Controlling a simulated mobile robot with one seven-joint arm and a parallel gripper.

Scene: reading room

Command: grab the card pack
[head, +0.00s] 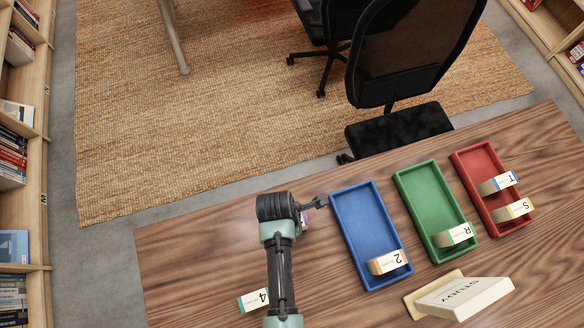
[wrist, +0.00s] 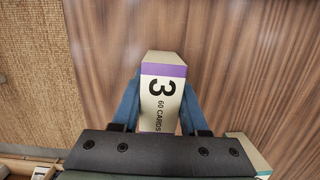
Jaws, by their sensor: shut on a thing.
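A cream card pack with a purple band, marked "3" and "60 CARDS" (wrist: 160,97), stands between my gripper's blue fingers in the wrist view. My gripper (wrist: 161,88) is shut on it, with a finger along each side. In the head view my arm hides most of this pack; only a small purple and cream part (head: 304,221) shows beside my wrist. I cannot tell whether the pack touches the table. Another card pack, marked "4" (head: 252,300), lies on the table left of my arm.
A blue tray (head: 361,222) holds a "2" pack (head: 387,262). A green tray (head: 425,192) holds an "R" pack (head: 455,235). A red tray (head: 477,163) holds "T" (head: 498,183) and "S" (head: 514,210) packs. A "STUDY" sign (head: 465,312) stands at the front.

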